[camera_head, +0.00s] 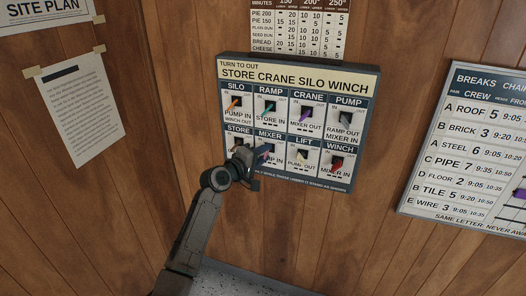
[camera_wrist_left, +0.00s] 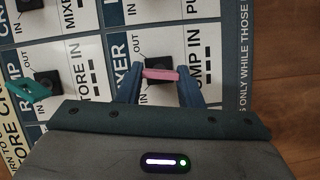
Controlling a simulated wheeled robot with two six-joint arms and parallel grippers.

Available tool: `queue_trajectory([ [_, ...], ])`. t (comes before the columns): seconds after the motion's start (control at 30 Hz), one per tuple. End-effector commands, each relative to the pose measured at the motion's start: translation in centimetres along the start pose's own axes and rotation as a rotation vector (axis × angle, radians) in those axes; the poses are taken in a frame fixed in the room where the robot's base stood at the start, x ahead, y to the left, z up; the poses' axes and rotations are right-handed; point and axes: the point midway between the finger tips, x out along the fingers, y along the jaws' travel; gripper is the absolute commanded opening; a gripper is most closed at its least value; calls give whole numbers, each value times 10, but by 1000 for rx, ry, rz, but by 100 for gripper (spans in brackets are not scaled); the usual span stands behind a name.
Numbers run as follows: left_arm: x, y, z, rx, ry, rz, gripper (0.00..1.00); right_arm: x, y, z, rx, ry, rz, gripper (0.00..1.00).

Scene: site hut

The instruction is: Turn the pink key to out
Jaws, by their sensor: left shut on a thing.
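The pink key (camera_wrist_left: 160,74) sits in the black switch of the MIXER cell, whose lower text reads PUMP IN. In the left wrist view it lies straight across between the two blue fingers, with the OUT label just above and to its left. My left gripper (camera_wrist_left: 168,84) is shut on it, one finger at each end. In the head view my left gripper (camera_head: 257,165) is at the lower row of the panel (camera_head: 298,78) and hides most of the MIXER switch. My right gripper is not in view.
Other keys are close by: orange (camera_head: 235,102), teal (camera_head: 269,105), purple (camera_head: 303,113), grey (camera_head: 345,118), yellow (camera_head: 301,158) and red (camera_head: 337,163). The STORE switch is partly behind my gripper. A breaks chart (camera_head: 470,140) hangs to the right. Bare wood wall lies below the panel.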

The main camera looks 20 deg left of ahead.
Motion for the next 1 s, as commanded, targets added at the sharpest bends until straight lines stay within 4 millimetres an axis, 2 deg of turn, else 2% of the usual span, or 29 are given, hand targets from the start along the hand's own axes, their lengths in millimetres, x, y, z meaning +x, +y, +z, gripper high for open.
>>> queue_trajectory([
  [0.1,0,4,0,99,-1,-43,10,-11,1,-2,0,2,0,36],
  [0.5,0,4,1,372,-2,-156,10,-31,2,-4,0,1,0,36],
  [1.0,0,2,2,486,-2,-204,10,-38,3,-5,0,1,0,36],
])
